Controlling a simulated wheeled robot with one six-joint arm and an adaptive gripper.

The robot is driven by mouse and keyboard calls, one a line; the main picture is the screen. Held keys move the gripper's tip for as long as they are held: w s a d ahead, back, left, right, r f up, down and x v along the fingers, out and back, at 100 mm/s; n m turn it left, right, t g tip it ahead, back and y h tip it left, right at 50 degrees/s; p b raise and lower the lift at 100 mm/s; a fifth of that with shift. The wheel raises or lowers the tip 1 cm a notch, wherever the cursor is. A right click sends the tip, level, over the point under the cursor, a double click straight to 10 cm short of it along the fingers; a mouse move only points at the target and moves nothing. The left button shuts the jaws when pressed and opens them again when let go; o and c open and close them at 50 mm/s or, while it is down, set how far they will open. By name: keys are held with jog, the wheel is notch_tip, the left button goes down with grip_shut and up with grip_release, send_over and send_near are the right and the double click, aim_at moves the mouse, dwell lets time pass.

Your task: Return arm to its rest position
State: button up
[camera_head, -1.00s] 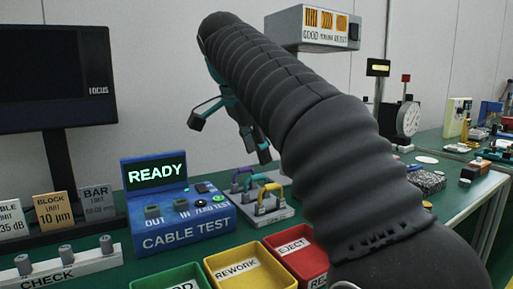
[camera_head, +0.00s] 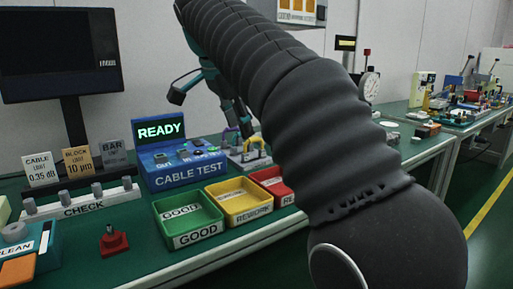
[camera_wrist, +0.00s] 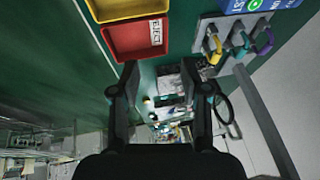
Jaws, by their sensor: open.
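My gripper (camera_wrist: 160,92) shows in the wrist view with its two dark fingers spread apart and nothing between them. In the head view my dark, ribbed arm runs from the lower right to the upper left. The gripper (camera_head: 208,100) hangs at its far end, above the back of the bench, partly hidden by the arm. It is near the cable test box (camera_head: 182,158), which reads READY, and the rack with coloured cable loops (camera_head: 250,160).
Green GOOD (camera_head: 188,222), yellow REWORK (camera_head: 238,203) and red reject (camera_head: 272,182) trays stand along the bench front. A dial gauge (camera_head: 369,87) stands at right. Green floor is clear beyond the bench.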

jog(key=s+d+f+n+y+p, duration=0.1)
jog(key=s+d+f+n, duration=0.25)
jog(key=d, duration=0.35)
jog(key=s+d+f+n+y, duration=0.1)
jog(key=s+d+f+n, duration=0.2)
jog(key=s+d+f, duration=0.25)
jog(key=s+d+f+n, duration=0.2)
jog(key=s+d+f, duration=0.1)
jog(key=s+f, duration=0.4)
jog(key=s+d+f+n+t+p, duration=0.1)
jog(key=s+d+f+n, duration=0.2)
jog(key=s+f, duration=0.4)
notch_tip(320, 180, down, 4)
jog(key=shift+d+r+y, duration=0.1)
jog(key=shift+d+y, duration=0.2)
jog(key=shift+d, duration=0.2)
